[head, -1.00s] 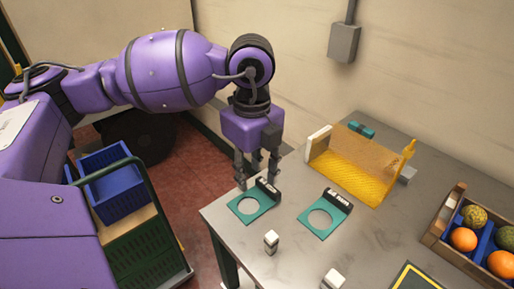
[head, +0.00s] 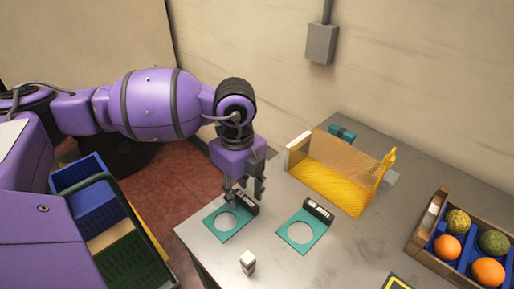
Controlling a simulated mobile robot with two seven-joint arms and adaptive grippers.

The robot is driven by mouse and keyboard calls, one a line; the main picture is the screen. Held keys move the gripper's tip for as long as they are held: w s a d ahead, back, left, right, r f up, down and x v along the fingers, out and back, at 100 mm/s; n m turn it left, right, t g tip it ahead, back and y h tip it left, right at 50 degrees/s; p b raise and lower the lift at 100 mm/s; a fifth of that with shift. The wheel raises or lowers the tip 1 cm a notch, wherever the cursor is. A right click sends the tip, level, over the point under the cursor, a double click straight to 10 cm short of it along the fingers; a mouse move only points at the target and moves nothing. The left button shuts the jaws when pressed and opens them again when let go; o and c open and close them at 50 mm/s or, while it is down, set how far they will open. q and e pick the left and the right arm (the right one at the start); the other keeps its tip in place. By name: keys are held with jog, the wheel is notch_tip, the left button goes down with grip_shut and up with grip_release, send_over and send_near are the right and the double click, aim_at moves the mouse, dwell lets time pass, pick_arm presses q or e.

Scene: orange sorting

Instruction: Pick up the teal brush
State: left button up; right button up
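A small teal object (head: 342,133), which looks like the teal brush, lies at the back of the grey table, behind the yellow mesh holder; its lower part is partly hidden. My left gripper (head: 244,193) points down above the near-left part of the table, over the back edge of a teal plate with a round hole (head: 214,222). Its fingers look spread, with nothing seen between them. It is well to the left of and nearer than the teal object. My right gripper is not in view.
The yellow mesh holder (head: 335,185) stands between the gripper and the teal object. A second holed teal plate (head: 318,236) and a small white block (head: 248,262) lie in front. A wooden crate (head: 417,236) with fruit stands at right. The wall is close behind the table.

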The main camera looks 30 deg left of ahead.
pick_arm(q)
grip_shut()
jog(key=shift+r, duration=0.1)
dwell(0.3)
